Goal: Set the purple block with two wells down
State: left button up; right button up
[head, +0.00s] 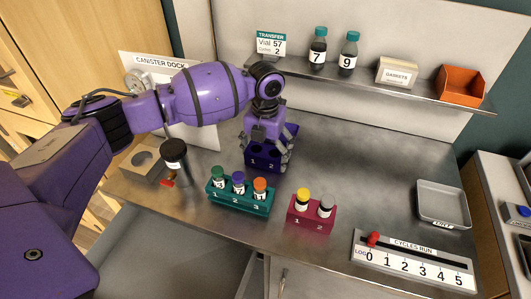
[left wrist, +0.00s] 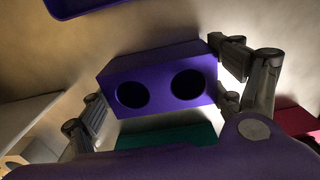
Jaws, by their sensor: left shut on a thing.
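The purple block with two wells (head: 264,165) is near the back middle of the steel worktop, its numbered face toward me. My left gripper (head: 266,143) is over it and shut on it. In the left wrist view the block (left wrist: 152,72) sits between the two fingers (left wrist: 165,90), its two dark, empty-looking wells facing the camera. The gripper partly hides the block's top in the head view. I cannot tell whether its underside touches the worktop. My right gripper is not in view.
A teal rack (head: 240,203) with several capped vials and a crimson block (head: 309,220) with two vials stand in front. A black-capped canister (head: 174,160) is left. A grey tray (head: 443,204) and counter board (head: 412,264) are right. Worktop between is clear.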

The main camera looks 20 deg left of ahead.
aim_at(265, 151)
pick_arm(q)
jog(key=o, duration=1.7)
jog(key=shift+f, duration=0.15)
jog(key=shift+c, duration=0.2)
notch_tip(265, 151, up, 12)
jog(key=shift+r, duration=0.2)
